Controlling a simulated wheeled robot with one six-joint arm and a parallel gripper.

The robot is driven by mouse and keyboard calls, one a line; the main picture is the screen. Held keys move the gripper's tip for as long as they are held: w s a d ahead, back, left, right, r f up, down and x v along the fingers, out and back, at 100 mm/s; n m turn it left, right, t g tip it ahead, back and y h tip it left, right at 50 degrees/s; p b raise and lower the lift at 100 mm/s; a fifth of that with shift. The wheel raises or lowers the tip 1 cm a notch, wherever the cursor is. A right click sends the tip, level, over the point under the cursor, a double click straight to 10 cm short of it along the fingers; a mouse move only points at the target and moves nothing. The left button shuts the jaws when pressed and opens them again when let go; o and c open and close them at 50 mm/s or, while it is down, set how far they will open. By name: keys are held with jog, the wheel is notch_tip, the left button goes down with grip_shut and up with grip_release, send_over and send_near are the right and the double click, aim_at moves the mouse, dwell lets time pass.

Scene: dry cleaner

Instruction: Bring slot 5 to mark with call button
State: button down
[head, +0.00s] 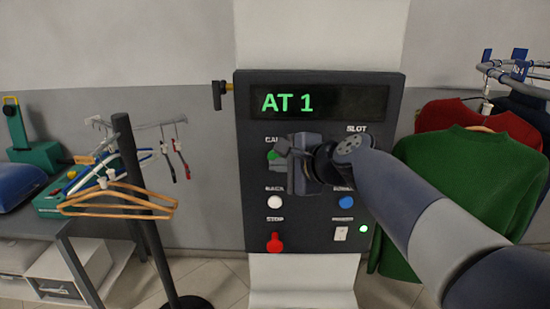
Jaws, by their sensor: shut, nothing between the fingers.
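The control panel (390,150) stands upright on a pale column, and its display (340,103) reads "AT 1" in green. A green button (272,156) sits under a partly covered label starting "CA". My gripper (282,150) is shut and empty, with its tip at this button and covering part of it; I cannot tell whether it touches. My wrist hides what lies below the "SLOT" label (357,128). At the right, a garment rail (500,75) carries blue numbered tags (519,62), too small to read surely.
Below are a white "BACK" button (274,202), a blue button (346,202), a red "STOP" button (274,242), and a switch (340,233) beside a lit green lamp (364,229). A hanger stand (140,200) is left; red and green sweaters (470,180) hang right.

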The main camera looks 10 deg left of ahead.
dwell(0.8)
jog(key=shift+w+a, duration=0.1)
jog(key=shift+w, duration=0.3)
jog(key=shift+w, duration=0.4)
dwell(0.5)
dwell(0.3)
jog(key=shift+s, duration=0.8)
jog(key=shift+s+d, duration=0.25)
jog(key=shift+s, duration=0.55)
jog(key=shift+s+d, duration=0.2)
jog(key=shift+s, duration=0.65)
jog(key=shift+s+d, duration=0.25)
jog(key=shift+s, duration=0.55)
